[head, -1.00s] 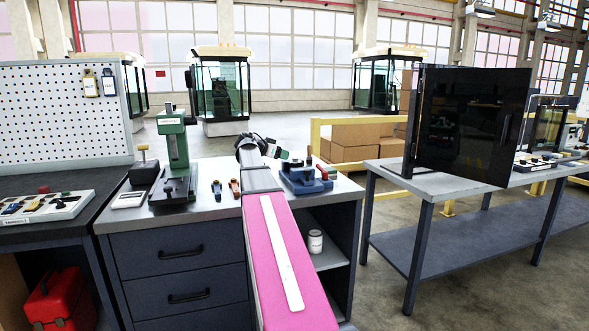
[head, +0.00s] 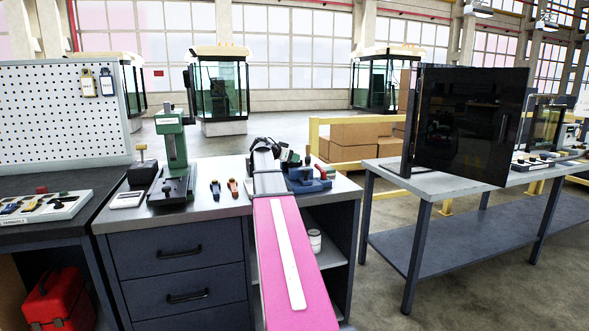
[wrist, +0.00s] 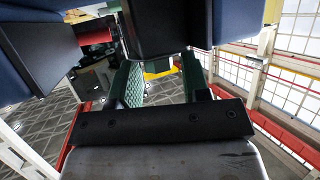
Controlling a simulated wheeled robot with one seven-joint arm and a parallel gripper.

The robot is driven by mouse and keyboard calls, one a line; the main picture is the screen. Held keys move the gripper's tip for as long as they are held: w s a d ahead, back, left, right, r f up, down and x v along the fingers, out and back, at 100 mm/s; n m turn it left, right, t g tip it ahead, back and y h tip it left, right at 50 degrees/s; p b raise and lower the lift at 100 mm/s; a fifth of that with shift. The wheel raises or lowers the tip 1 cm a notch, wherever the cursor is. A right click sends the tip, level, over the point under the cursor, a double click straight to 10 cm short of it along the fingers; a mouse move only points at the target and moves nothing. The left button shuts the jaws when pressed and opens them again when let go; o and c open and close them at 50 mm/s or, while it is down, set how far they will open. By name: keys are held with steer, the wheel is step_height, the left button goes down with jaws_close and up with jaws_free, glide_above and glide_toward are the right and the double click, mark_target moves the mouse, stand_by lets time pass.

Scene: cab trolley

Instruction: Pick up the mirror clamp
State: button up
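My gripper (wrist: 163,75) shows in the wrist view with its two green fingers apart and floor visible between them. A dark block (wrist: 165,28) hangs across the top of that view and hides the finger ends; I see no grip on it. Blue parts (wrist: 35,45) lie to either side, with a red cylinder (wrist: 95,37) at the left. In the head view my gripper (head: 288,157) is at the blue fixture (head: 308,185) with a red knob, on the drawer bench; my arm partly hides it. I cannot tell for certain which part is the mirror clamp.
A green press (head: 173,165) stands on the bench left of my arm, with a blue tool (head: 215,190) and an orange tool (head: 233,188) between. A white can (head: 315,240) is on the shelf below. A grey table (head: 440,182) with a dark panel (head: 472,120) stands right.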

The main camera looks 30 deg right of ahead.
jaws_close()
steer(key=shift+w+a, duration=0.1)
